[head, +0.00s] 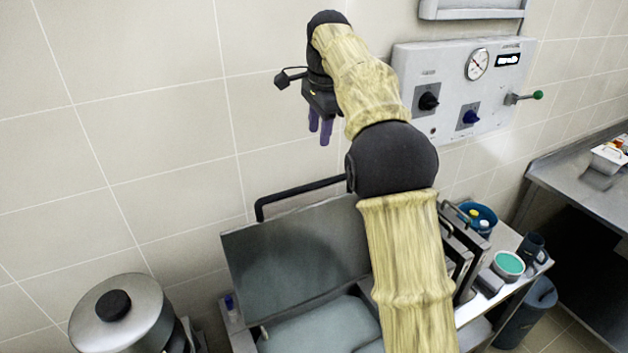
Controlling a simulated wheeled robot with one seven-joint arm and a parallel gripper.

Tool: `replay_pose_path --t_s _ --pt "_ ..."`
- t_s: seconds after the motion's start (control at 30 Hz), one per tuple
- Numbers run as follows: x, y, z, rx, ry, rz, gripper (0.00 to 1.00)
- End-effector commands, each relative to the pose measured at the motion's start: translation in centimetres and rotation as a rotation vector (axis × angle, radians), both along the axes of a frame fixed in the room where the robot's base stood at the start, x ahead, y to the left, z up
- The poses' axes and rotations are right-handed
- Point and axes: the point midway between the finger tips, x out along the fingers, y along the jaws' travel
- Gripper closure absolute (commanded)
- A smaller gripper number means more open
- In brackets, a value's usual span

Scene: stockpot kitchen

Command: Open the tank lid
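The tank lid (292,262) is a flat grey metal panel with a black bar handle (300,194) along its top edge. It stands raised and tilted back toward the tiled wall, with the tank (322,330) showing below and in front of it. My arm covers the right part of the lid and tank. My gripper (320,132) hangs above the handle, clear of it, with its purple fingers pointing down. A narrow gap shows between the fingers, and nothing is between them.
A round pot with a black-knobbed lid (120,310) stands at lower left. A control panel (455,88) with gauge, knobs and a green-tipped lever is on the wall. At right are a teal-topped tub (508,265), a dark mug (533,248) and a metal counter (582,185).

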Motion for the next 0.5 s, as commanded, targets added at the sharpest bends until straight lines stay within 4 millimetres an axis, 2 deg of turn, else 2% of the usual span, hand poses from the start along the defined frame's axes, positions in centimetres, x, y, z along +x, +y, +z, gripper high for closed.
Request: replay_pose_path --t_s 0.5 --pt "1.1 0.6 -8.2 0.0 0.003 0.001 0.6"
